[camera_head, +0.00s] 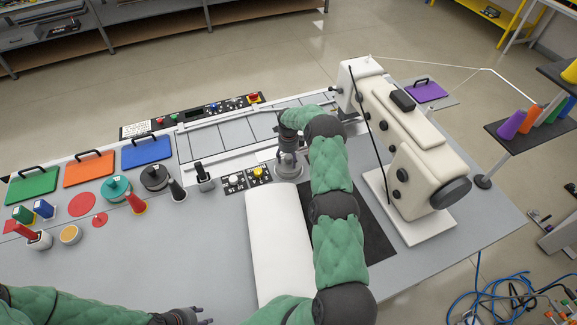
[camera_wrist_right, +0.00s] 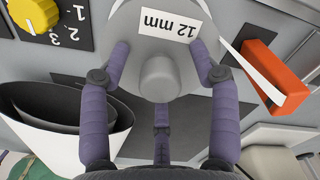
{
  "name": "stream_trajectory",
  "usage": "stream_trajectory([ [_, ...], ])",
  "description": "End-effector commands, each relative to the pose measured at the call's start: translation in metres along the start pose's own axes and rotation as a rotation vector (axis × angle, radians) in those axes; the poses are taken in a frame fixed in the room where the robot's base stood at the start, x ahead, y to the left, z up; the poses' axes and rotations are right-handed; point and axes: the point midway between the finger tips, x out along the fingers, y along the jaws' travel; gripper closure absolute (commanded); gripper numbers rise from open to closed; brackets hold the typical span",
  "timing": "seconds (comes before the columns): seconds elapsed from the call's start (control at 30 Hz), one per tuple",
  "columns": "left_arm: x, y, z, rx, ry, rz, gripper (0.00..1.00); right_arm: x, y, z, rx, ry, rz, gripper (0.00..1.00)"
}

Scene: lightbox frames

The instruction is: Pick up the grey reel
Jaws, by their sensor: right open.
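The grey reel (camera_wrist_right: 160,75) has a round hub and a white "12 mm" label, and fills the upper middle of the right wrist view. In the head view the reel (camera_head: 289,171) stands on the table, partly hidden under my right gripper (camera_head: 288,150). My right gripper (camera_wrist_right: 162,72) is open, with its purple-grey fingers spread around the hub; I cannot tell whether any finger touches it. My left gripper (camera_head: 203,315) is at the bottom edge of the head view, its fingers apart and empty, far from the reel.
A white roll (camera_head: 279,240) lies close in front of the reel. A dial panel (camera_head: 247,178) is beside it, and a sewing machine (camera_head: 405,140) stands to the right. An orange-red clip-like part (camera_wrist_right: 262,75) is near the right finger. The front left table is clear.

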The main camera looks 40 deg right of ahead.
Motion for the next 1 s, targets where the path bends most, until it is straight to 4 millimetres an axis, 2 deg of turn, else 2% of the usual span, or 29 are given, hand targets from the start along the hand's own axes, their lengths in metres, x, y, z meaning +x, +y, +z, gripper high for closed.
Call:
stream_trajectory([
  [0.1, 0.000, 0.000, 0.000, 0.000, 0.000, 0.000, 0.60, -0.001, 0.000, 0.000, 0.000, 0.000, 0.000, 0.38],
  [0.13, 0.000, 0.000, 0.000, 0.000, 0.000, 0.000, 0.60, -0.001, 0.000, 0.000, 0.000, 0.000, 0.000, 0.41],
  [0.3, 0.000, 0.000, 0.000, 0.000, 0.000, 0.000, 0.60, -0.001, 0.000, 0.000, 0.000, 0.000, 0.000, 0.89],
  [0.33, 0.000, 0.000, 0.000, 0.000, 0.000, 0.000, 0.60, 0.000, 0.000, 0.000, 0.000, 0.000, 0.000, 0.97],
  [0.37, 0.000, 0.000, 0.000, 0.000, 0.000, 0.000, 0.60, 0.000, 0.000, 0.000, 0.000, 0.000, 0.000, 1.00],
  [0.73, -0.002, 0.001, 0.000, 0.000, 0.000, 0.000, 0.60, -0.007, -0.001, 0.000, 0.000, -0.001, -0.002, 1.00],
  [0.87, -0.007, 0.002, 0.000, 0.000, 0.000, 0.000, 0.60, -0.026, -0.002, 0.001, 0.001, -0.003, -0.004, 1.00],
  [1.0, -0.013, 0.005, 0.001, 0.000, 0.000, 0.000, 0.60, -0.053, -0.001, 0.001, 0.000, -0.002, -0.004, 1.00],
])
